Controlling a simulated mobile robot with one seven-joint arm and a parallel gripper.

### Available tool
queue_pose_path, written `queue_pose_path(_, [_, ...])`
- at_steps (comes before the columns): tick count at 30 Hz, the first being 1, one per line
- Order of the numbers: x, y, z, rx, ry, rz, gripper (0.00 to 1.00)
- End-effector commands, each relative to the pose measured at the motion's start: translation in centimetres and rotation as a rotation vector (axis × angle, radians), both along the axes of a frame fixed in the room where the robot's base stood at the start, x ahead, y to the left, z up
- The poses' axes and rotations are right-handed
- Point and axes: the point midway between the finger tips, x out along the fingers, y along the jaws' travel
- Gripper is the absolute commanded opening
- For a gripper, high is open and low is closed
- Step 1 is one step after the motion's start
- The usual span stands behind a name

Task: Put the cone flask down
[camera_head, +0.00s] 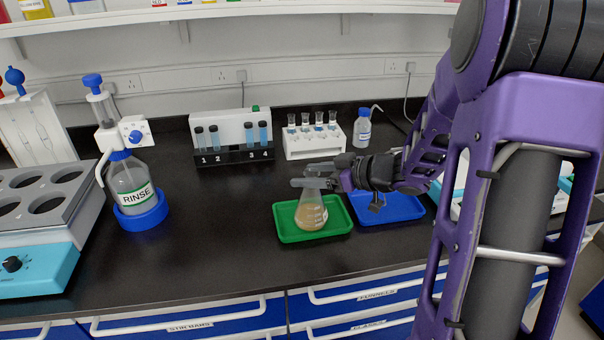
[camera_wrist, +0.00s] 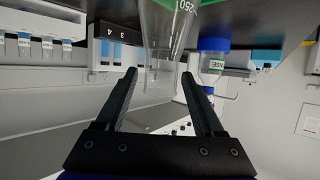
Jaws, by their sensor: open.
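The cone flask (camera_head: 311,211) holds a tan-brown liquid and stands upright on the green tray (camera_head: 286,234). My gripper (camera_head: 306,176) is at the flask's neck, coming from the right, with its fingers level. In the wrist view the two fingers of my gripper (camera_wrist: 165,82) are apart, with the flask's clear neck (camera_wrist: 160,75) between them and a gap showing at the sides. The flask's "250" marking shows at the top of the wrist view. The mouth of the flask is partly hidden by the fingers in the head view.
A blue tray (camera_head: 392,211) lies right of the green tray, partly behind my arm. A RINSE bottle (camera_head: 130,185) in a blue ring stands at left. A tube rack (camera_head: 232,150) and a white vial rack (camera_head: 314,140) stand behind. The black counter (camera_head: 215,220) is clear left of the green tray.

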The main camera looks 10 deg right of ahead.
Motion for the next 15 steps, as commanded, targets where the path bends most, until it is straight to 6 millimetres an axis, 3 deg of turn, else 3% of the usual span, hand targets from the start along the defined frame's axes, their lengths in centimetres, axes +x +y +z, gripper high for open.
queue_pose_path(6, [-3.2,-3.5,2.2,0.0,-0.001,-0.005,0.7])
queue_pose_path(15, [-5.8,-6.2,3.6,0.0,0.001,-0.004,0.7])
